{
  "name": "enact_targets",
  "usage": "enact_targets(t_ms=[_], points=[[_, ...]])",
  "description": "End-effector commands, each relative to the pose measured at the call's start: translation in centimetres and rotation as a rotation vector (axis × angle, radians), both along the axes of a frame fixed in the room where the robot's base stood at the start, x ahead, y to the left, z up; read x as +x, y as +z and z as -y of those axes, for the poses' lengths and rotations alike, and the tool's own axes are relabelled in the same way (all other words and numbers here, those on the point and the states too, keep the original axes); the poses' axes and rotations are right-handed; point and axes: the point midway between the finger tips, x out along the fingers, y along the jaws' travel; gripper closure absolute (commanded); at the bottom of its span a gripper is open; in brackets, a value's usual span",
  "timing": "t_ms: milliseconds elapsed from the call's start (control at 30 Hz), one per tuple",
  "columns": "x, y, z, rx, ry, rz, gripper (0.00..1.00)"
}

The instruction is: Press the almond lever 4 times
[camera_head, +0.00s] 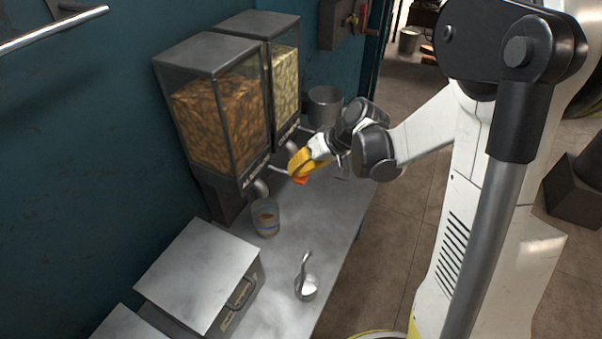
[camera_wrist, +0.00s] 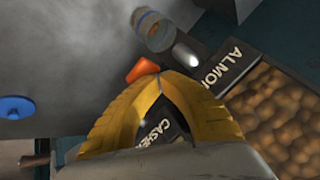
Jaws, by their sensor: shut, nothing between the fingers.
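The almond dispenser (camera_head: 215,120) is the nearer of two clear-sided dispensers against the wall. Its ALMOND label (camera_wrist: 232,62) shows in the wrist view. The almond lever (camera_head: 279,170), with a pale rounded end (camera_wrist: 186,54), sticks out near the label. My gripper (camera_head: 297,165), with yellow fingers (camera_wrist: 160,78), is shut and empty, close to the lever; contact cannot be told. An orange piece (camera_wrist: 142,70) shows at the fingertips; what it belongs to is unclear. A clear cup (camera_head: 265,218) with some brown contents stands below the almond spout (camera_head: 260,188).
The cashew dispenser (camera_head: 285,75) stands behind, its label (camera_wrist: 155,130) partly hidden by my fingers. A grey container (camera_head: 324,105) stands beyond it.

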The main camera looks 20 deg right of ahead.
Motion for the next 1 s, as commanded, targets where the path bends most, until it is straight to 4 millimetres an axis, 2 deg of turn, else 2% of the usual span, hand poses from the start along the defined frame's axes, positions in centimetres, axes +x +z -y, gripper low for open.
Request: enact_targets(t_ms=[600, 1000], points=[[-0.02, -0.84, 0.0, 0.0, 0.0, -0.001, 1.0], [-0.03, -0.38, -0.01, 0.0, 0.0, -0.001, 1.0]])
